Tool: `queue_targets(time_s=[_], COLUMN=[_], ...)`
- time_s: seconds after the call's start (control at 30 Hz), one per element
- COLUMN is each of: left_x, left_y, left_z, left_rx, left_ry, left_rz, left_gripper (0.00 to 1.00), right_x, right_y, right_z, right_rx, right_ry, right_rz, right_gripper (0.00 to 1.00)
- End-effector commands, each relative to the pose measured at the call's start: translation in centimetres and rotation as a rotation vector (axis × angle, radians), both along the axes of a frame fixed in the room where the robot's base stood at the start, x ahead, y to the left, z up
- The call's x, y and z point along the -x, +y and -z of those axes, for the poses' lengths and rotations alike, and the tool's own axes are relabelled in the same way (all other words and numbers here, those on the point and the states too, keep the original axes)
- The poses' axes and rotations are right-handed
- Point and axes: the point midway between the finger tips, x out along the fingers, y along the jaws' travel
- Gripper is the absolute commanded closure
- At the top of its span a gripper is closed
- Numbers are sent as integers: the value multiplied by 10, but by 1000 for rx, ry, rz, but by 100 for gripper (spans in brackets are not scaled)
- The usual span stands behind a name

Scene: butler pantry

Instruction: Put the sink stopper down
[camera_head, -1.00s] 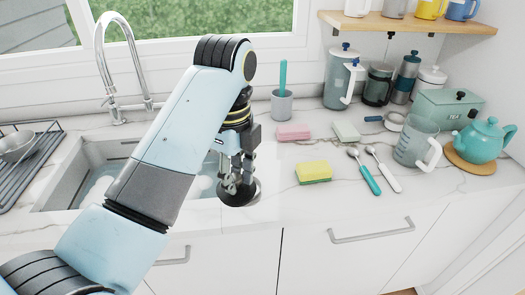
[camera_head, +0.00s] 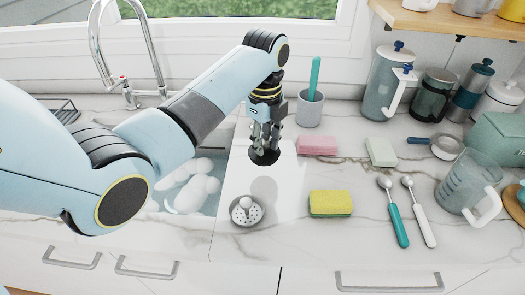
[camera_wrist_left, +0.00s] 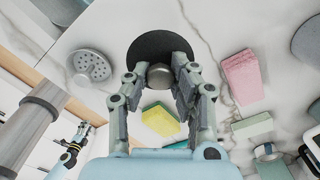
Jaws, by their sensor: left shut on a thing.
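The sink stopper is a black disc with a metal knob. In the head view the sink stopper (camera_head: 264,157) hangs under my left gripper (camera_head: 265,135). A round shadow lies on the counter apart from it, so it appears held above the surface, right of the sink. In the left wrist view the fingers of my left gripper (camera_wrist_left: 160,80) are closed around the knob, with the disc of the stopper (camera_wrist_left: 150,45) beyond. A small part of my right gripper (camera_wrist_left: 78,140) shows at the lower left of the wrist view; its fingers are too small to read.
A metal strainer (camera_head: 247,213) lies near the counter front. The sink (camera_head: 222,165) with suds is left. Bare marble lies between strainer and stopper.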

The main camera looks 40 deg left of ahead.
Motion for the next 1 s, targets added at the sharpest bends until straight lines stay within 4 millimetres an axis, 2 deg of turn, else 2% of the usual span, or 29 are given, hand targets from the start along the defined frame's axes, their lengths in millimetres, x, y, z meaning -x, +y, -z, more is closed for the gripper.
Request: queue_targets(time_s=[0.1,0.3,0.5,0.7,0.87,0.9,1.0], left_x=[-11,-14,-14,-14,-14,-14,-14], left_y=[13,19,18,18,18,18,18], left_z=[10,26,52,54,57,58,57], left_rx=[0,1,1,0,0,0,0], left_ry=[1,3,1,-1,0,0,0], left_rz=[-1,0,1,1,1,1,1], left_gripper=[100,100,100,100,100,76,63], right_x=[-12,-36,-31,-20,-19,-19,-20], right_y=[2,5,6,5,5,5,5], right_z=[0,-4,-5,-4,-3,-2,-3], right_rx=[-3,-6,-6,-6,-6,-6,-6], right_ry=[-17,-55,-47,-31,-28,-28,-29], right_rz=[0,-1,0,1,0,0,0], right_gripper=[55,55,55,55,55,55,55])
